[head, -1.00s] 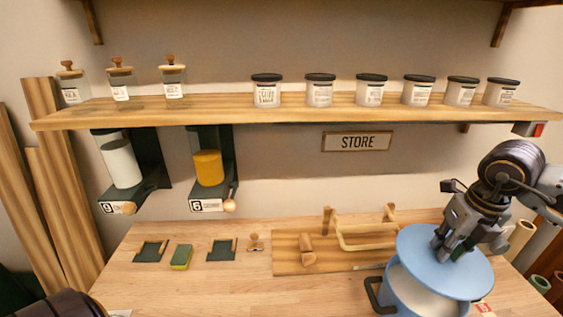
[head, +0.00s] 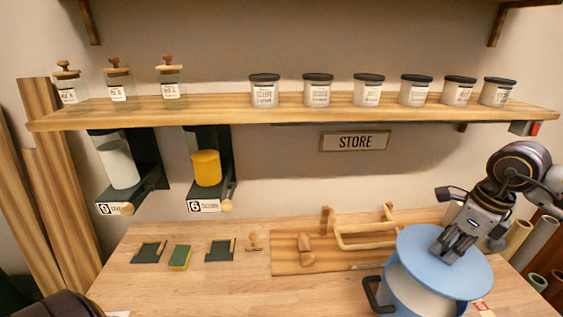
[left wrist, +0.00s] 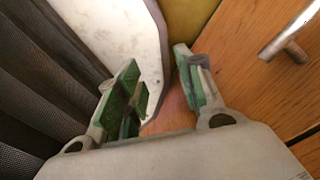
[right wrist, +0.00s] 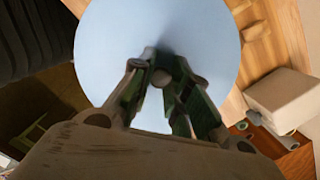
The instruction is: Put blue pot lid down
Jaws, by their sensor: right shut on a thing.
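The blue pot lid (head: 465,272) is a flat light-blue disc over the blue pot (head: 412,302) at the front right of the table. It sits tilted or offset, with the pale inside of the pot showing below its edge. My right gripper (head: 447,252) is above the lid, shut on its knob; the right wrist view shows the lid (right wrist: 110,50) and the round knob (right wrist: 161,77) between the fingers. My left gripper (left wrist: 160,95) is open and empty, low near a cabinet front, and out of the head view.
A wooden board (head: 290,262) with a wooden rack (head: 365,235) lies left of the pot. A green-yellow sponge (head: 180,257) and dark trays (head: 220,250) lie further left. Rolled tubes (head: 540,235) stand at right. A shelf (head: 300,106) with jars hangs above.

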